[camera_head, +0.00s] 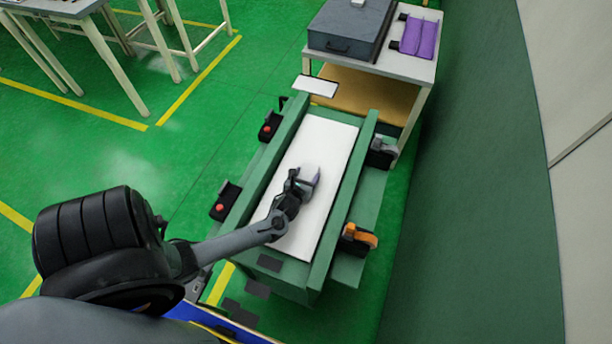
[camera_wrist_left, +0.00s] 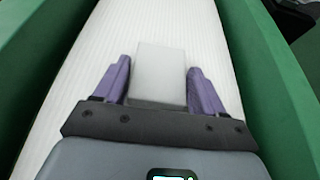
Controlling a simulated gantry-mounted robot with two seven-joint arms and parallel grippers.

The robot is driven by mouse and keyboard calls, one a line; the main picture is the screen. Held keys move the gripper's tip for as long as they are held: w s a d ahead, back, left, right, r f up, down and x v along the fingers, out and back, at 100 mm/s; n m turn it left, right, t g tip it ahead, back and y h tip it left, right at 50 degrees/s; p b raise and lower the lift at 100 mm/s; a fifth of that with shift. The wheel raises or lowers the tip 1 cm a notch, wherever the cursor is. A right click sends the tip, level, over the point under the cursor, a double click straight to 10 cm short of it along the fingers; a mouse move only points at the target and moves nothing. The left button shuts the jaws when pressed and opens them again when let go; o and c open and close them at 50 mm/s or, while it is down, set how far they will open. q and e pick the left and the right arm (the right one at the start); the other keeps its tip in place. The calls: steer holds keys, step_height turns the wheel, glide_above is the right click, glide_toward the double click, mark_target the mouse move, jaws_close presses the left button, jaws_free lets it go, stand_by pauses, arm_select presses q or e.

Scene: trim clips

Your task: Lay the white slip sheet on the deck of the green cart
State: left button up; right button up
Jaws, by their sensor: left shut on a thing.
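The white slip sheet (camera_head: 325,140) lies lengthwise between the two green side rails of the green cart (camera_head: 345,226) in the head view. In the left wrist view its pale, finely ribbed surface (camera_wrist_left: 75,85) fills the space between the rails. My left gripper (camera_head: 308,180) is over the middle of the sheet. Its purple fingers (camera_wrist_left: 159,67) are shut on a pale grey block (camera_wrist_left: 160,60), which stands out against the sheet. I cannot tell whether the block is fixed to the sheet, or whether a gap is under the sheet. My right gripper is out of view.
Black units with red buttons (camera_head: 223,206) sit along the cart's left side. An orange-and-black device (camera_head: 358,239) is on its right side. A table with a dark case (camera_head: 348,27) and a purple item (camera_head: 418,38) stands beyond the far end.

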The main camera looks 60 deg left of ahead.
arm_select(q)
steer(key=shift+f, duration=0.4)
steer(key=o, duration=1.3)
steer(key=shift+s+d, duration=0.1)
